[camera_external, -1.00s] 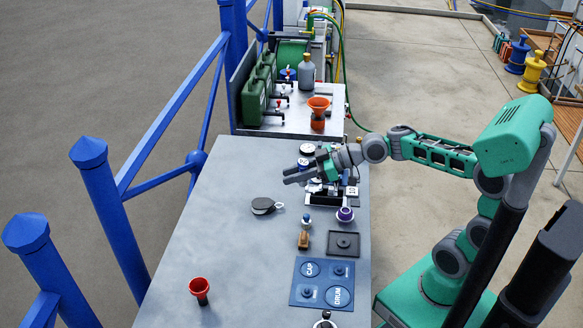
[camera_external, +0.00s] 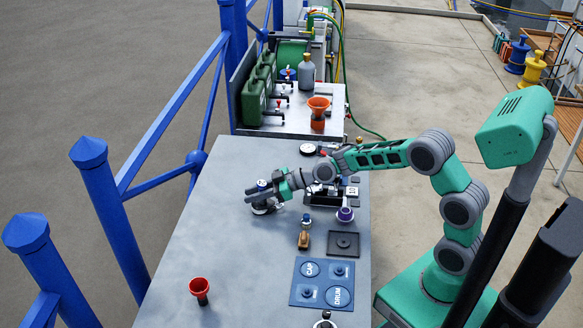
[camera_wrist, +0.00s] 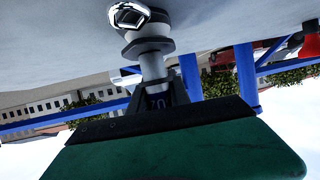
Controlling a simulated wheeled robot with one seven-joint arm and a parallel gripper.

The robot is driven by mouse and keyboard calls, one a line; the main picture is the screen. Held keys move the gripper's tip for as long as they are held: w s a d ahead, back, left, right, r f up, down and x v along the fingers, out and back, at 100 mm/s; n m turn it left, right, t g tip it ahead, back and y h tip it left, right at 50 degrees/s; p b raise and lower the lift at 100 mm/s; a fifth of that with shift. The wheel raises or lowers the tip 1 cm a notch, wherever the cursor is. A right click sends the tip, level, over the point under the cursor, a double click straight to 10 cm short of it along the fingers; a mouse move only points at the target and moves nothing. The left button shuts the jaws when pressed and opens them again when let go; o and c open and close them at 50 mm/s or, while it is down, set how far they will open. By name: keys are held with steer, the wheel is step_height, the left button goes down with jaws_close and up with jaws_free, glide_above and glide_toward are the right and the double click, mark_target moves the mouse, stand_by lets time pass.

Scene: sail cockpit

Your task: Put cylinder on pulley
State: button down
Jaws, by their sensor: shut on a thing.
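The pulley (camera_external: 263,209), a dark, flat piece, lies on the grey table left of the black tray. My gripper (camera_external: 262,188) reaches over it from the right, its fingers low and pointing left. It is shut on a small cylinder (camera_external: 262,183), whose top shows between the fingers. My fingers partly hide the pulley, and I cannot tell whether the cylinder touches it. In the wrist view a pale grey round body (camera_wrist: 152,64) stands beyond the dark fingers (camera_wrist: 157,97), with a shiny metal ring (camera_wrist: 128,15) near the table surface.
A black tray (camera_external: 322,201) with small parts stands under my forearm. A purple-and-white piece (camera_external: 345,214), a brown-and-blue piece (camera_external: 304,238), a dark square plate (camera_external: 343,246) and a blue mat (camera_external: 322,283) lie nearer. A red funnel-like cup (camera_external: 200,290) stands front left.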

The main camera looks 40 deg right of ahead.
steer(key=c, duration=1.2)
jaws_free()
steer(key=shift+s+d+r, duration=0.1)
steer(key=shift+d+r, duration=0.1)
steer(key=b+v, duration=0.1)
steer(key=v, duration=1)
steer(key=shift+s+d, duration=0.2)
steer(key=shift+d, duration=0.05)
